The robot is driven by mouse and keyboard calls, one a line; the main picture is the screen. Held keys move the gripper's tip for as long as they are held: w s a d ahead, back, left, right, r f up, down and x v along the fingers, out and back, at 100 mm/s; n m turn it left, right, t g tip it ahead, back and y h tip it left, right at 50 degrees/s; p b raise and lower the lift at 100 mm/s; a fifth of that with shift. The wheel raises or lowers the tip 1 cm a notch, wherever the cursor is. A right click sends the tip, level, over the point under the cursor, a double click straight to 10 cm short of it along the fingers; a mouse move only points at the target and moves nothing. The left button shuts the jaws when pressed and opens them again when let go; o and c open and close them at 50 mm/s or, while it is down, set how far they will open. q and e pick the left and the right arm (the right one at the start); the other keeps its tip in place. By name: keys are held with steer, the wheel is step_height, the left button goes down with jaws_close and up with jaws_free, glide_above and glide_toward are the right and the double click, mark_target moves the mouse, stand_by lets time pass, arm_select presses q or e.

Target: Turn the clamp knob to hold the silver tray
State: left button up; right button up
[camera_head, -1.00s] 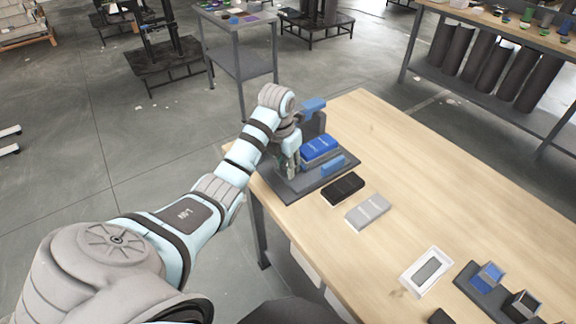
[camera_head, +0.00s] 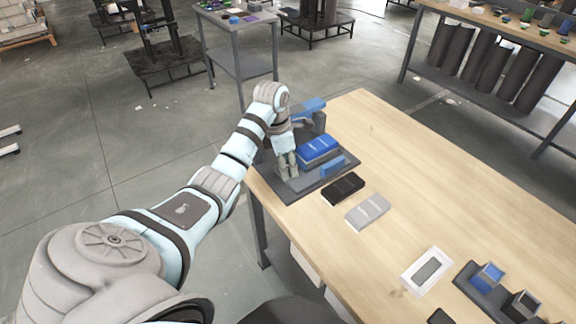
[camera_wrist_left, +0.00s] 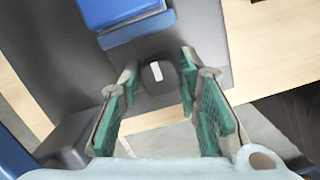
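The dark clamp fixture (camera_head: 318,185) lies on the table's far-left corner. Its small dark knob with a white mark (camera_wrist_left: 157,73) shows in the left wrist view. My left gripper (camera_head: 288,174) is low over the fixture's near-left part. In the wrist view its green-padded fingers (camera_wrist_left: 160,80) are apart, one on each side of the knob; I cannot tell whether they touch it. A blue block (camera_head: 318,149) sits in the fixture and also shows in the wrist view (camera_wrist_left: 115,12). A silver tray-like piece (camera_head: 367,211) lies flat on the table, outside the fixture. My right gripper is out of view.
A black piece (camera_head: 343,188) lies between fixture and silver piece. A white frame with a grey insert (camera_head: 427,270) and a dark holder with blue and black parts (camera_head: 488,278) are nearer. The wooden table's (camera_head: 440,190) middle is clear.

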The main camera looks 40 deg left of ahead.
arm_select(q)
steer(key=shift+o, duration=0.8)
step_height(320, 180, up, 7)
steer(key=p, duration=0.6)
steer(key=shift+r+p, duration=0.2)
steer(key=shift+p, duration=0.2)
steer(key=shift+f, duration=0.1)
